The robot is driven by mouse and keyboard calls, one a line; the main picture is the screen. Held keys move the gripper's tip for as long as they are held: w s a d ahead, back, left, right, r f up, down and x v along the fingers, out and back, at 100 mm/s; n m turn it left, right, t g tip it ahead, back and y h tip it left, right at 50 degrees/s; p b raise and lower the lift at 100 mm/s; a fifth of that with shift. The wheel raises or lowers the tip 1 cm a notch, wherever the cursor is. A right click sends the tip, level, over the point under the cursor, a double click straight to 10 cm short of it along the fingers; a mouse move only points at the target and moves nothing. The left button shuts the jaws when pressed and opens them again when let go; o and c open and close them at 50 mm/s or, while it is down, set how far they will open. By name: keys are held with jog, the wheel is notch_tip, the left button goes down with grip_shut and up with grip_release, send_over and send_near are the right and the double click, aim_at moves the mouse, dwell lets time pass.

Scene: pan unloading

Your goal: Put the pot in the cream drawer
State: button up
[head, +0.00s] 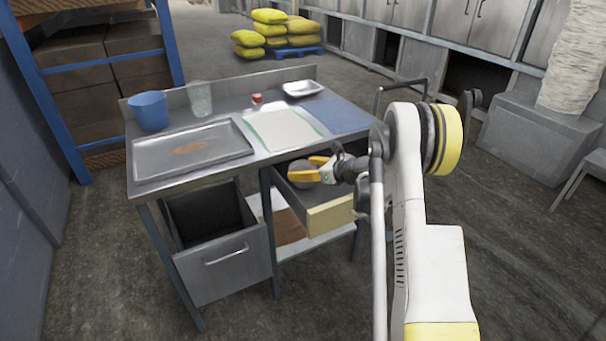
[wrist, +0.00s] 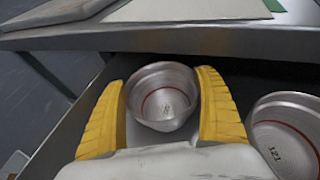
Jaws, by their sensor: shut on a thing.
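The cream drawer (head: 330,215) is pulled open under the right part of the metal table. My gripper (head: 318,168), with yellow fingers, reaches over the open drawer just below the table edge. It is shut on a round metal pot (head: 303,173), one finger on each side. In the wrist view the pot (wrist: 165,98) appears upright, with a red ring inside and a small mark on its bottom. A second metal pot (wrist: 287,138), marked 121, is to its right, partly cut off by the frame. I cannot tell whether the held pot touches the drawer floor.
The table (head: 192,178) bears a tray (head: 225,140), a blue bucket (head: 149,111), a clear container (head: 200,98), a white dish (head: 303,89) and mats. A grey drawer (head: 225,262) stands open at the left. The table edge overhangs close to my gripper.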

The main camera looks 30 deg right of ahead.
jog(key=shift+f, duration=0.1)
jog(key=o, duration=1.1)
